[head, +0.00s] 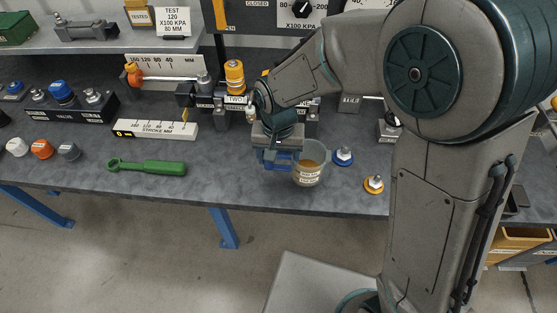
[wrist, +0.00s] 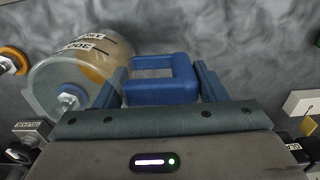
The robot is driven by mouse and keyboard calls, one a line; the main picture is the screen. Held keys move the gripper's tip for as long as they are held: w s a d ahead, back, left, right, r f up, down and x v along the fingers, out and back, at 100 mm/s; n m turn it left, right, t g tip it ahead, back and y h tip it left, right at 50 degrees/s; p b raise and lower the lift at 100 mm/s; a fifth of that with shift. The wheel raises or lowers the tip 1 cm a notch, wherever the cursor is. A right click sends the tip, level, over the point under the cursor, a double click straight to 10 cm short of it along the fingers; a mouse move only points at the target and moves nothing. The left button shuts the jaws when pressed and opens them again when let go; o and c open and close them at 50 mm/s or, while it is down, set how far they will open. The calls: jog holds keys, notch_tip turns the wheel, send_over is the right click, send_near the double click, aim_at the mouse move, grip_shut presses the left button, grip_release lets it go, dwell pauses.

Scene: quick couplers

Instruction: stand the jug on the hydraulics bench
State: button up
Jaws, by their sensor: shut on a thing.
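The jug (head: 309,170) is a clear cup with amber liquid, a white label and a blue handle. In the head view it looks upright over the front part of the grey hydraulics bench (head: 225,185). I cannot tell whether its base touches the top. My gripper (head: 277,157) is shut on the blue handle, left of the cup. In the wrist view the handle (wrist: 162,88) lies between the fingers of my gripper (wrist: 162,78), and the jug (wrist: 95,62) is at the left. My gripper's palm hides part of the handle.
A blue-ringed coupler (head: 343,156) and a yellow-ringed one (head: 374,184) stand close right of the jug. A green wrench (head: 147,168) lies to the left. A stroke scale (head: 155,129) and a valve assembly (head: 235,88) stand behind. Bench top between wrench and jug is clear.

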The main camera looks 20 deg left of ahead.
jog(key=shift+f, duration=1.45)
jog(key=shift+w, duration=0.1)
jog(key=shift+f, duration=0.25)
jog(key=o, duration=1)
jog(key=shift+r, duration=0.1)
notch_tip(320, 180, up, 12)
jog(key=shift+r, duration=0.15)
jog(key=shift+d, duration=0.15)
